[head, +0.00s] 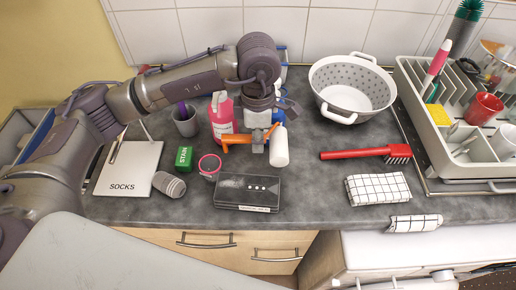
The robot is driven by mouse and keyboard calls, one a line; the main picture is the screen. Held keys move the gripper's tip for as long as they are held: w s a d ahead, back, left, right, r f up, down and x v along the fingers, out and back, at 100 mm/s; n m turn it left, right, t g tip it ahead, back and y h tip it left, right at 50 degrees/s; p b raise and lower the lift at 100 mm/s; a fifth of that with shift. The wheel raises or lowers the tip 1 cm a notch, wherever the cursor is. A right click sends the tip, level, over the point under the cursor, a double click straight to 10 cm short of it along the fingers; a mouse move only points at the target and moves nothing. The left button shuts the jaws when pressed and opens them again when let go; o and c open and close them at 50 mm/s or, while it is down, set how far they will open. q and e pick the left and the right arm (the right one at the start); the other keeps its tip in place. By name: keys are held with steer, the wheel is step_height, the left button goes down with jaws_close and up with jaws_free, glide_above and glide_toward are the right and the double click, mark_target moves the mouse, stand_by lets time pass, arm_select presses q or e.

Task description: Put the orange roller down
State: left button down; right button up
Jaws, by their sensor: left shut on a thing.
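My left arm reaches in from the left over the counter, and its gripper (258,143) points down and is shut on the orange roller. The orange roller (238,139) lies sideways across the jaws, its orange handle sticking out to the left. The part between the jaws is hidden. The roller appears above the back of a black box (232,192), in front of a pink bottle (222,118). A white bottle (279,147) stands just right of the gripper. My right gripper is not in view.
A white colander (349,75), red brush (355,153), checked cloth (379,189) and dish rack (432,125) are to the right. A SOCKS board (125,165), grey cup (187,122), green box (184,157) and striped cylinder (169,185) are left. Counter between box and cloth is clear.

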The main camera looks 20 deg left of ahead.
arm_select(q)
steer(key=f, duration=0.2)
steer(key=f+p, duration=0.1)
steer(key=f, duration=0.2)
steer(key=shift+s+f, duration=0.2)
steer(key=shift+f, duration=0.25)
steer(key=shift+f, duration=0.2)
steer(key=c, duration=1)
jaws_free()
steer(key=shift+c, duration=0.2)
steer(key=shift+r, duration=0.1)
